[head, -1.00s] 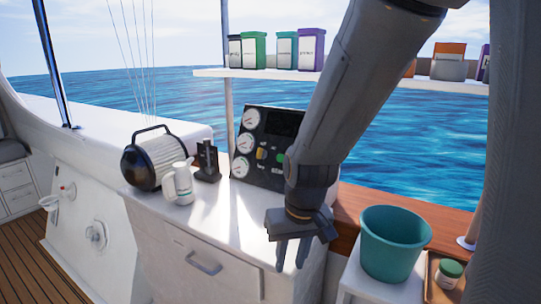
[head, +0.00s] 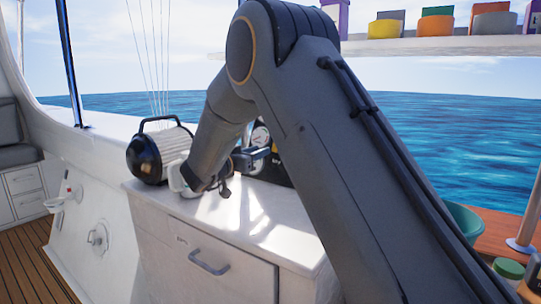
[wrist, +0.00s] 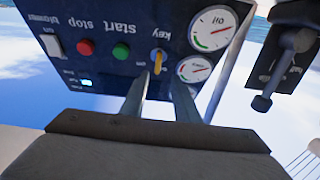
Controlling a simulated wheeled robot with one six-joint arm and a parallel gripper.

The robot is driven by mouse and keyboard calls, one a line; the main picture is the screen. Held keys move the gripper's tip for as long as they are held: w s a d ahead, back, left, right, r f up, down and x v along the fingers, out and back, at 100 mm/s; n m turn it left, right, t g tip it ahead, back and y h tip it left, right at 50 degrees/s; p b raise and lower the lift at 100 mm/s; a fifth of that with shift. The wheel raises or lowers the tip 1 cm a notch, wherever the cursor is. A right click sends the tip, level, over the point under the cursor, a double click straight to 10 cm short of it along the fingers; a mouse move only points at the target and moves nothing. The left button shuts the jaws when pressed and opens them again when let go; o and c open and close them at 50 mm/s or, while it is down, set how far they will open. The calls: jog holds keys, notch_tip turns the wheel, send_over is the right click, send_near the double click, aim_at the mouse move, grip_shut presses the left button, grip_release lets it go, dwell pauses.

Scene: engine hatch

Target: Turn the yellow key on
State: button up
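The yellow key (wrist: 158,62) is on the dark control panel (wrist: 120,35), which appears upside down in the wrist view. It stands roughly upright in that picture, below the "key" label. My gripper (wrist: 158,88) is open, with one finger on each side of the key's line. Its fingertips are close to the key; I cannot tell whether they touch it. In the head view my gripper (head: 258,158) points right toward the panel, which is mostly hidden behind my arm, and the key is not visible there.
Red (wrist: 86,47) and green (wrist: 121,51) buttons, a white blower switch (wrist: 52,45) and gauges (wrist: 207,28) surround the key. A black throttle lever (wrist: 285,45) stands beside the panel. The engine-like cylinder (head: 160,153) is on the white counter (head: 245,220).

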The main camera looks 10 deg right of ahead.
jog(key=x, duration=0.7)
jog(key=shift+d+b, duration=0.3)
jog(key=shift+d, duration=0.05)
jog(key=shift+w, duration=0.15)
grip_shut()
